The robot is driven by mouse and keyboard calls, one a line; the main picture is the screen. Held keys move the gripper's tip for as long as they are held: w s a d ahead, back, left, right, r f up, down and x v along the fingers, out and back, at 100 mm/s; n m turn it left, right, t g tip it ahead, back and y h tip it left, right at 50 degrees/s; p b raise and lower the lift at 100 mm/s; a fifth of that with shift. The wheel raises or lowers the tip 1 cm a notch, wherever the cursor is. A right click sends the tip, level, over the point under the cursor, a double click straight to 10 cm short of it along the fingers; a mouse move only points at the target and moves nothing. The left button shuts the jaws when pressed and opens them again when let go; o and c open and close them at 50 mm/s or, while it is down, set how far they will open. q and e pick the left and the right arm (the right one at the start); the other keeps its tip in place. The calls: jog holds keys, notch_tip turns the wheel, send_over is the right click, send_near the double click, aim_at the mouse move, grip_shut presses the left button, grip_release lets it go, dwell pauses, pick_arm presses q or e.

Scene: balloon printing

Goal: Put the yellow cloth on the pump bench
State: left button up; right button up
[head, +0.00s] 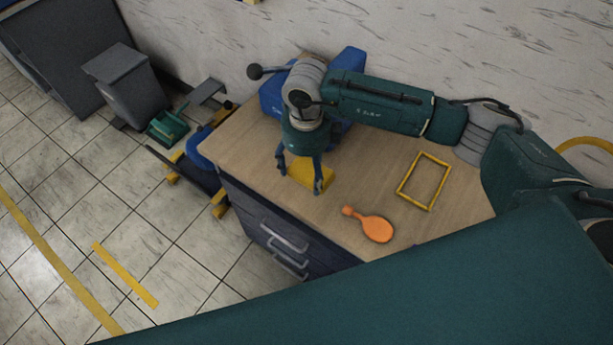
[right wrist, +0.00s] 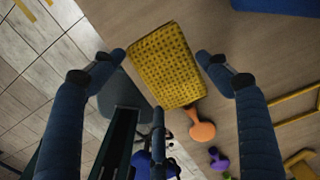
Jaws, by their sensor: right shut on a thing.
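The yellow cloth (head: 312,170) is a small, folded-looking block at the left part of the wooden-topped bench (head: 240,137). My right gripper (head: 301,183) points down with its fingers on either side of the cloth and is shut on it. In the right wrist view the cloth (right wrist: 166,65) shows a dotted texture and lies between the two fingertips (right wrist: 163,55). I cannot tell whether its underside touches the bench top. My left gripper is not in view.
An orange balloon-shaped thing (head: 375,228) and a yellow rectangular frame (head: 403,190) lie on the bench top to the right. A blue object (head: 350,60) stands behind my gripper at the wall. Grey drawer handles (head: 284,238) face the tiled floor. A grey bin (head: 128,88) stands at left.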

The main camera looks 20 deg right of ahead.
aim_at(306, 189)
notch_tip(306, 189, down, 5)
jog(key=shift+f+p, duration=0.15)
jog(key=shift+p, duration=0.25)
jog(key=shift+f+b, duration=0.2)
jog(key=shift+b, duration=0.1)
jog(key=o, duration=1)
jog(key=shift+r, duration=0.1)
